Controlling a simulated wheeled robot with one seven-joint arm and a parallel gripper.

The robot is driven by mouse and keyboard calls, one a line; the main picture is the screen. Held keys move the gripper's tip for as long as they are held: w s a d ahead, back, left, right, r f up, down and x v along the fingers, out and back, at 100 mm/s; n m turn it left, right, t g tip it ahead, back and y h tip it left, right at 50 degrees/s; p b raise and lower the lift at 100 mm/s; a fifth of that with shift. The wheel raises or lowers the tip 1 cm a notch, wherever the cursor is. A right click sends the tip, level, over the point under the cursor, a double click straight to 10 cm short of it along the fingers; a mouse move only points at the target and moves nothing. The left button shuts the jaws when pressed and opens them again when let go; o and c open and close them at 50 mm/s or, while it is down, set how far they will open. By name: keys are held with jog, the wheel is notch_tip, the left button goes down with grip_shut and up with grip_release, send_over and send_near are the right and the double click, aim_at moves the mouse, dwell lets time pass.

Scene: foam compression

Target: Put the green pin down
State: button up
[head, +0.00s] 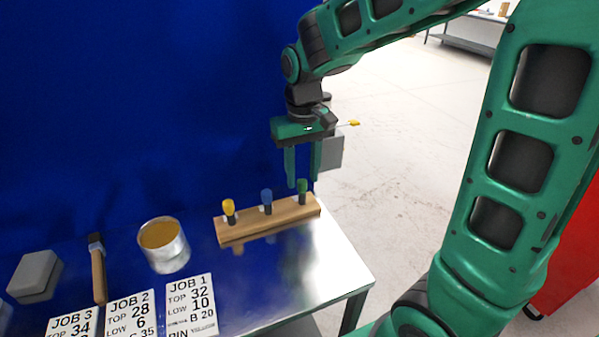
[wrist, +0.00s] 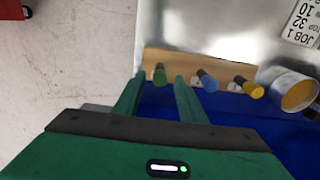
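The green pin (head: 303,186) stands upright at the right end of a wooden block (head: 268,222) on the metal table. My gripper (head: 302,182) is just above it, pointing down. Its two fingers are apart, with the green pin's top below and between the tips. The wrist view shows the green pin (wrist: 159,75) in the gap between the open fingers (wrist: 158,82), with space on both sides. I see no finger touching it. The pin's lower part is dark and sits at the block.
A blue pin (head: 266,196) and a yellow pin (head: 229,207) stand in the same block. A tin (head: 164,246), a brush (head: 98,275), a grey block (head: 35,274) and job cards (head: 190,303) lie to the left. The table's right part is bare.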

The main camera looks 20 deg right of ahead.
aim_at(302, 181)
notch_tip(302, 181, up, 13)
jog(key=s+d+f+m, duration=0.2)
jog(key=s+d+f, duration=0.2)
jog(key=s, duration=0.3)
jog(key=s+d+f+m, duration=0.2)
jog(key=s+d+f, duration=0.2)
jog(key=s+d, duration=0.3)
jog(key=s+d+f+m, duration=0.2)
jog(key=s+d+f, duration=0.2)
jog(key=s, duration=0.5)
jog(key=shift+d+f, duration=0.25)
jog(key=shift+d, duration=0.8)
jog(key=shift+s, duration=0.1)
